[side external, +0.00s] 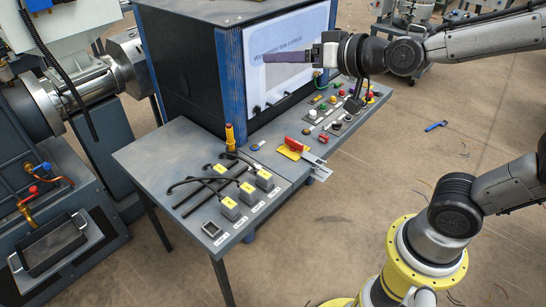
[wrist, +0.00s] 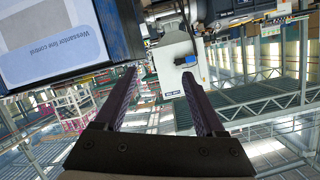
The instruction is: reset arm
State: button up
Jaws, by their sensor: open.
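My gripper (side external: 268,57) is raised above the control desk (side external: 150,155) in the side external view. Its purple fingers point left and appear in front of the lit screen (side external: 283,40). One finger hides the other there. In the wrist view my gripper (wrist: 158,75) has its two fingers spread apart with nothing between them. The screen (wrist: 50,35) shows upside down at the upper left of the wrist view.
Grey blocks with yellow labels (side external: 229,208) and dark cables sit on the desk's near end. A red switch on a yellow plate (side external: 293,146) and several coloured buttons (side external: 330,100) lie along it. A metal machine (side external: 85,85) stands left. The floor at right is mostly clear, with a blue item (side external: 436,126).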

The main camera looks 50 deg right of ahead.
jog(key=s+d+f+n+g, duration=0.1)
jog(key=s+f+g, duration=0.3)
jog(key=s, duration=0.6)
jog(key=s+d+f+n+g, duration=0.1)
jog(key=s+f+g, duration=0.4)
jog(key=s, duration=0.5)
jog(key=shift+s+d+n+h, duration=0.25)
jog(key=shift+s+n+h, duration=0.05)
jog(key=shift+n, duration=0.4)
